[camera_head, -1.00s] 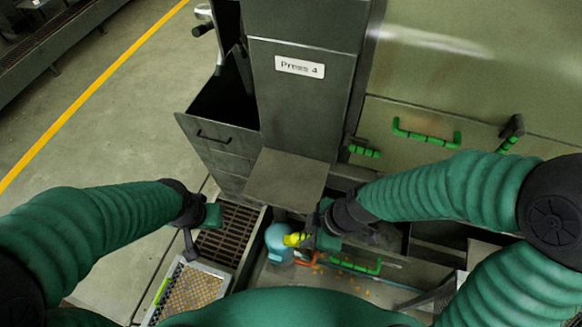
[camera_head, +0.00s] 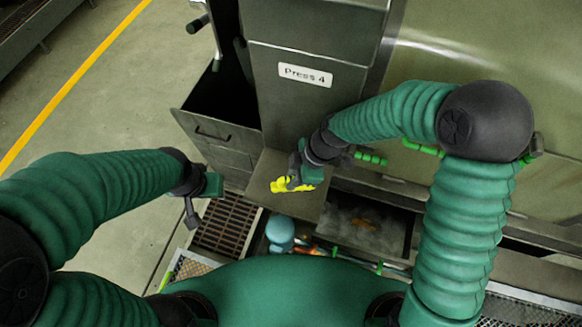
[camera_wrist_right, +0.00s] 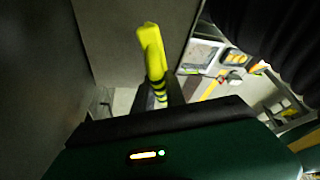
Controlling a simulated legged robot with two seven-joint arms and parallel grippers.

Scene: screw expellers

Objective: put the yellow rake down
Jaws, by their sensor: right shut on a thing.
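The yellow rake (camera_head: 283,185) is held at my right gripper (camera_head: 297,182), over the flat metal ledge (camera_head: 265,215) at the front of the press. In the right wrist view the yellow rake (camera_wrist_right: 152,55) sticks out from the gripper, with black bands near its lower end. The jaws are shut on it; the fingertips are mostly hidden. I cannot tell whether the rake touches the ledge. My left gripper (camera_head: 190,215) is at the left, beside the press and above the floor grate, apart from the rake; its jaw state is unclear.
The press (camera_head: 310,110) labelled "Press 4" rises behind the ledge. An open grey bin (camera_head: 222,140) stands to its left. Below are a floor grate (camera_head: 228,225), a light blue object (camera_head: 280,232) and an open trough (camera_head: 365,228). Green handles (camera_head: 371,158) line the right.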

